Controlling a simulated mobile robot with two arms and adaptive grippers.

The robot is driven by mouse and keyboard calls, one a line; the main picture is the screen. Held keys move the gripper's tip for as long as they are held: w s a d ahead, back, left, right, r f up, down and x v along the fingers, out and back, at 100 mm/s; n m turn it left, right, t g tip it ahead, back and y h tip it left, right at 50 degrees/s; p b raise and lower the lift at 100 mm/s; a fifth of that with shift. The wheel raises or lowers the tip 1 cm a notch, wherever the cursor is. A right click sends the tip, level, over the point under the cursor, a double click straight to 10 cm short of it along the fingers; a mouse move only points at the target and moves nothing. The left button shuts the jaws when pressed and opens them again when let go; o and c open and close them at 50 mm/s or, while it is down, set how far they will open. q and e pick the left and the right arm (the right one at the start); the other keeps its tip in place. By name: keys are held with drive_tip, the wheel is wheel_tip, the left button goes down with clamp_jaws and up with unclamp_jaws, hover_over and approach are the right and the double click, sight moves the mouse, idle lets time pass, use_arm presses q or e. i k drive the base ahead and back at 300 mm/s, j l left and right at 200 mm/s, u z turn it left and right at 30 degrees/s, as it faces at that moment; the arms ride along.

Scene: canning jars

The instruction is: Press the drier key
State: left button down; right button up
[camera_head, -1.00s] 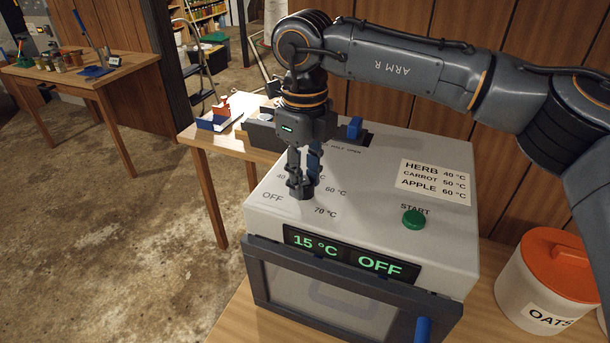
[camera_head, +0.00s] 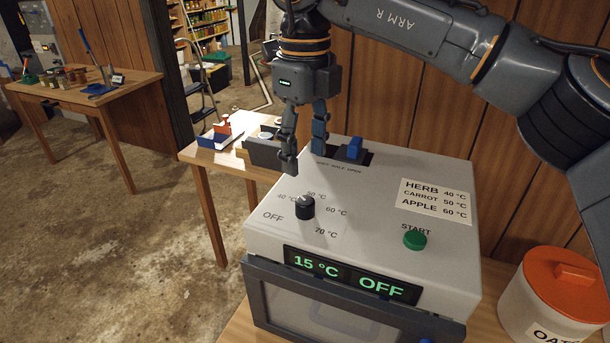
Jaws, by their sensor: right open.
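The drier (camera_head: 360,185) is a white box with a dark front door. Its green START key (camera_head: 414,240) is a round button on the right of the top panel. The display (camera_head: 351,274) reads 15 °C and OFF. My right gripper (camera_head: 303,157) is open and empty, raised above and behind the dial, apart from it and well left of the key. My left gripper is out of view.
A label card (camera_head: 435,201) lists HERB 40, CARROT 50 and APPLE 60 °C. A blue slider (camera_head: 354,149) stands at the drier's back. An orange-lidded oats tub (camera_head: 555,300) is at the right. The panel around the key is clear.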

sight(416, 241)
drive_tip(key=k, duration=2)
